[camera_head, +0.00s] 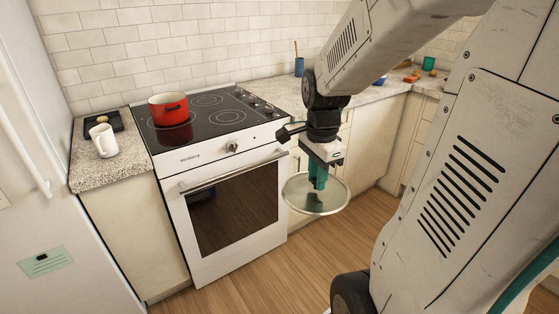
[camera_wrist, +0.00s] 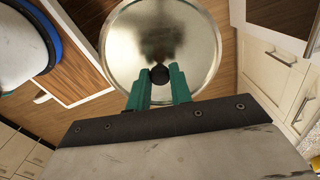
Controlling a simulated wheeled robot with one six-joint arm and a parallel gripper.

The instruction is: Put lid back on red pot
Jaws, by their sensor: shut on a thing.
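In the wrist view the teal fingers (camera_wrist: 160,84) close around the dark knob at the middle of the lid (camera_wrist: 190,45). The pot is not visible there.
The white stove (camera_head: 232,205) has its oven door closed, with a handle bar across the front. A white mug (camera_head: 103,140) and a dark tray (camera_head: 98,125) sit on the left counter. A blue cup (camera_head: 299,67) stands on the right counter. The wooden floor (camera_head: 260,270) is clear.

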